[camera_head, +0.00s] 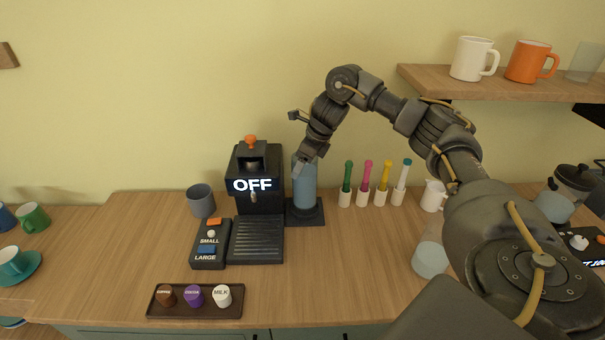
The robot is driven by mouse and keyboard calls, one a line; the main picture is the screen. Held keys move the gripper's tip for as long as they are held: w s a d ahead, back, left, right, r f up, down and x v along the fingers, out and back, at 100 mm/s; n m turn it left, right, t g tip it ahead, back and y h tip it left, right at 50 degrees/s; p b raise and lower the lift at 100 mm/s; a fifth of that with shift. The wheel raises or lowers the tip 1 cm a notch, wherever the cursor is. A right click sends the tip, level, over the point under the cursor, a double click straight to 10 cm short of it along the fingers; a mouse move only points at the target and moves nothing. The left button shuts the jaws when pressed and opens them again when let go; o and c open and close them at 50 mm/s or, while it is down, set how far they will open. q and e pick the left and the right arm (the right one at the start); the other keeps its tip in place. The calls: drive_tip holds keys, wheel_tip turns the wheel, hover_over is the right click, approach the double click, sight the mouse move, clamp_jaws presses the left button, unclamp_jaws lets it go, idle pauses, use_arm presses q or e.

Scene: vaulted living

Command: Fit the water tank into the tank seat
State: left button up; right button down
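The water tank (304,190) is a blue translucent cylinder, upright, just right of the coffee machine (258,190). It stands at the dark square tank seat (317,219); I cannot tell whether it is fully down in it. My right gripper (303,164) reaches down from above to the tank's upper part. One finger shows in front of the tank top, and the other is hidden, so its grip cannot be made out. My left gripper is not in view.
A button box (209,258) and grey mug (200,201) stand left of the machine, whose display reads OFF. A capsule tray (195,311) lies in front. Several coloured whisks or pens in white holders (363,196) stand to the right. A shelf (500,82) holds mugs above.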

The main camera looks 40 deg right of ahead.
drive_tip(key=shift+w+d+f, duration=0.1)
drive_tip(key=shift+d+f, duration=0.05)
drive_tip(key=shift+f, duration=0.75)
drive_tip(key=shift+w+d+f, duration=0.1)
drive_tip(key=shift+f, duration=0.8)
drive_tip(key=shift+a, duration=0.1)
drive_tip(key=shift+c, duration=1.4)
unclamp_jaws()
drive_tip(key=shift+s+f, duration=0.1)
